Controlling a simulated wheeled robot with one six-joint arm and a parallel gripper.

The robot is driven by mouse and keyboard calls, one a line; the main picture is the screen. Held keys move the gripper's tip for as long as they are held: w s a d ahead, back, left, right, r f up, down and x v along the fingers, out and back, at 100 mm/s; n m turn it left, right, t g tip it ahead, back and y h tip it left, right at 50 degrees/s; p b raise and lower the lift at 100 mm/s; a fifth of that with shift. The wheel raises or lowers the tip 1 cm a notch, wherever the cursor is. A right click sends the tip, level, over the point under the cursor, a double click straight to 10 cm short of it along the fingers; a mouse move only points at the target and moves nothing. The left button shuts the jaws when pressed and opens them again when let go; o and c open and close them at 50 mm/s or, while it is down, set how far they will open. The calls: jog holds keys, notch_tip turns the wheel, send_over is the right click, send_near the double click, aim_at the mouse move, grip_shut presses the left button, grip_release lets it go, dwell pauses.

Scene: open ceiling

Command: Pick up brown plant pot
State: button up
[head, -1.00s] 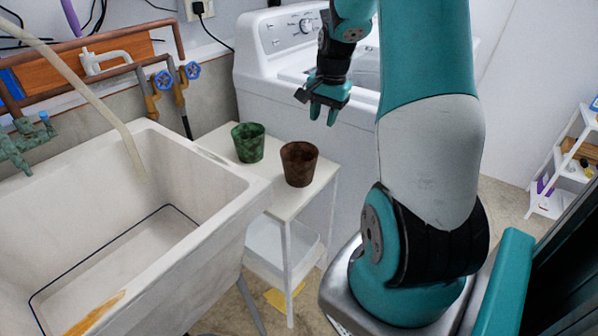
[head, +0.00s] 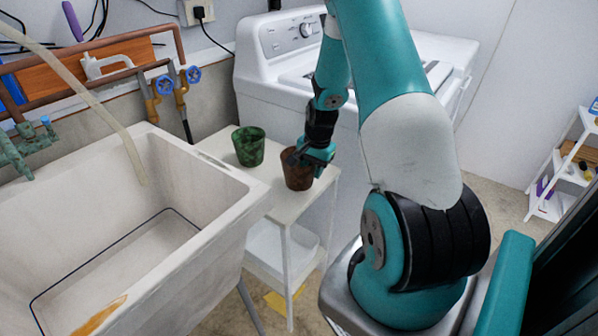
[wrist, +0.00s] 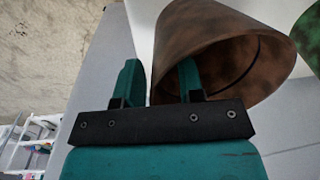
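The brown plant pot (head: 297,180) stands upright on the small white table, its upper part partly hidden by my gripper (head: 303,158) in the head view. In the wrist view the pot (wrist: 205,45) has its mouth facing my gripper (wrist: 158,66). One finger reaches into the pot's mouth and the other is outside, with the pot's wall between them. The fingers are apart, and a gap shows between the outer finger and the wall. I see no firm grip on the wall.
A green pot (head: 248,146) stands close to the left on the same white table (head: 284,208). A deep white sink (head: 110,215) is left of the table. A white washing machine (head: 280,75) stands behind. A white shelf (head: 556,180) is far right.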

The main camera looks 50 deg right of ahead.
jog(key=shift+f, duration=0.5)
jog(key=shift+c, duration=0.2)
grip_shut()
